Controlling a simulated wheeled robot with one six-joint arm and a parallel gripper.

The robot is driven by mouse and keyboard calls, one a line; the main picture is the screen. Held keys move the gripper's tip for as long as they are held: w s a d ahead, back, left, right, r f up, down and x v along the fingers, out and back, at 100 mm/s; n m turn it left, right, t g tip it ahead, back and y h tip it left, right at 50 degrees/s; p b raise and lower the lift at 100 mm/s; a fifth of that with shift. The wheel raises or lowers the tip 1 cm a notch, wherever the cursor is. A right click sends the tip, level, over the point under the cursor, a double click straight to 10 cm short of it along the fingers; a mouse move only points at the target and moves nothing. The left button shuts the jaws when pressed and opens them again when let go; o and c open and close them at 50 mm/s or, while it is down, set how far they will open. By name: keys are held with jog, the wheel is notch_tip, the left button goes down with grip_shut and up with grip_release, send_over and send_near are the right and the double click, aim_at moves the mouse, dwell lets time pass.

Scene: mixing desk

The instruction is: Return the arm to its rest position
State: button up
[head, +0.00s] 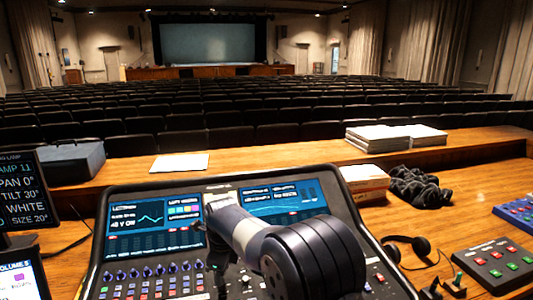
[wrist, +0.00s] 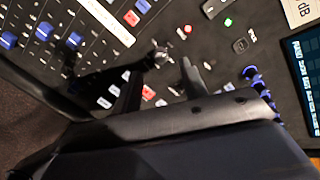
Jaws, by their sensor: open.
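My gripper (wrist: 160,78) shows in the wrist view with its two dark fingers apart, over the face of the mixing console (wrist: 215,65). A small dark lever or knob (wrist: 158,55) shows near the fingertips; I cannot tell whether they touch it. Nothing is clearly held. In the head view, my arm reaches over the console (head: 98,262) from the lower right, its white and dark links covering the middle of the panel.
Two lit screens (head: 155,218) sit on the console. To its right are a box of papers (head: 364,182), a headset (head: 408,246) and a button box (head: 497,262). Monitors (head: 34,190) stand left. Paper stacks (head: 377,138) lie on the back ledge. Seat rows (head: 225,120) lie beyond.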

notch_tip(320, 180, up, 5)
jog(key=f, duration=0.6)
jog(key=f+p, duration=0.1)
jog(key=f, duration=0.3)
jog(key=shift+w+a, duration=0.25)
jog(key=shift+w, duration=0.15)
jog(key=shift+r+n, duration=0.15)
jog(key=shift+n, duration=0.85)
jog(key=n, duration=0.3)
jog(key=shift+n, duration=0.3)
jog(key=n+g+p, duration=0.1)
jog(key=n, duration=0.5)
jog(key=shift+w+n, duration=0.1)
jog(key=shift+n, duration=0.3)
jog(key=n, duration=0.6)
jog(key=shift+g+p, duration=0.3)
jog(key=shift+p, duration=0.05)
jog(key=n+p, duration=0.1)
jog(key=n, duration=0.4)
jog(key=shift+n+h, duration=0.4)
